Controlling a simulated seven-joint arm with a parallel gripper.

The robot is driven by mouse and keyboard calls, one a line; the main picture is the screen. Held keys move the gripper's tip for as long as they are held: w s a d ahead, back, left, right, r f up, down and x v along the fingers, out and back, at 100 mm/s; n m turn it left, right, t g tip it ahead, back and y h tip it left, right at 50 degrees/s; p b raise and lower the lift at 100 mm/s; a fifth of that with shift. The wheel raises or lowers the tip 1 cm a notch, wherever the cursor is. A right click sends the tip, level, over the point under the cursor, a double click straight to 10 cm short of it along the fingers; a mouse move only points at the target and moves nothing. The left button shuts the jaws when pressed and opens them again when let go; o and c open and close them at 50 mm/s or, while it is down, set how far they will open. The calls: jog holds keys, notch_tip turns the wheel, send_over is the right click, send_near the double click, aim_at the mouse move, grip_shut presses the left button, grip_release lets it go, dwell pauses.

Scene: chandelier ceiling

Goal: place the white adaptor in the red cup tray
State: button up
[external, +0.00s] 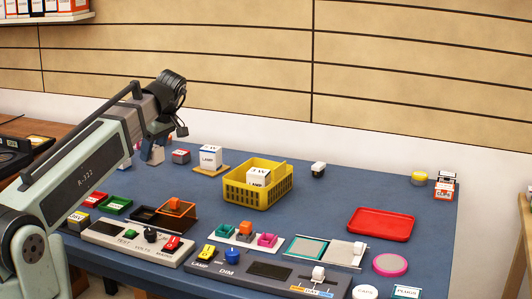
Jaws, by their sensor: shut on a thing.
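My gripper (153,146) is at the upper left, over the table's back-left part, partly hidden by my own arm. It is shut on a small pale object (152,156); I cannot tell for sure whether this is the white adaptor. A flat red tray (380,224) lies at the right of the blue table, empty. A smaller red tray (94,199) is at the left, partly behind my arm. I cannot tell which is the red cup tray. My gripper is apart from both.
A yellow basket (258,196) holding a white box stands mid-table. A lamp box (210,157) stands behind it. Control panels (255,269) line the front. A pink round dish (390,265) is near the red tray. Open blue table (330,200) lies between basket and tray.

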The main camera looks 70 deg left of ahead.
jog(key=shift+d+r, duration=0.1)
jog(key=shift+r, duration=0.1)
jog(key=w+d+m+t, duration=0.3)
jog(key=w+d+m, duration=0.5)
jog(key=w+d, duration=2.8)
jog(key=m+t, duration=0.2)
jog(key=m, duration=0.2)
send_over(380, 221)
jog(key=d, duration=0.2)
jog(key=shift+y, duration=0.3)
jog(key=shift+s+f, duration=0.15)
jog(key=shift+f, duration=1.4)
jog(key=shift+s+f, duration=0.15)
jog(key=shift+f, duration=1.4)
jog(key=shift+s+f, duration=0.15)
jog(key=shift+f, duration=1.4)
jog(key=shift+f, duration=0.15)
jog(key=o, duration=1.1)
jog(key=shift+c, duration=0.2)
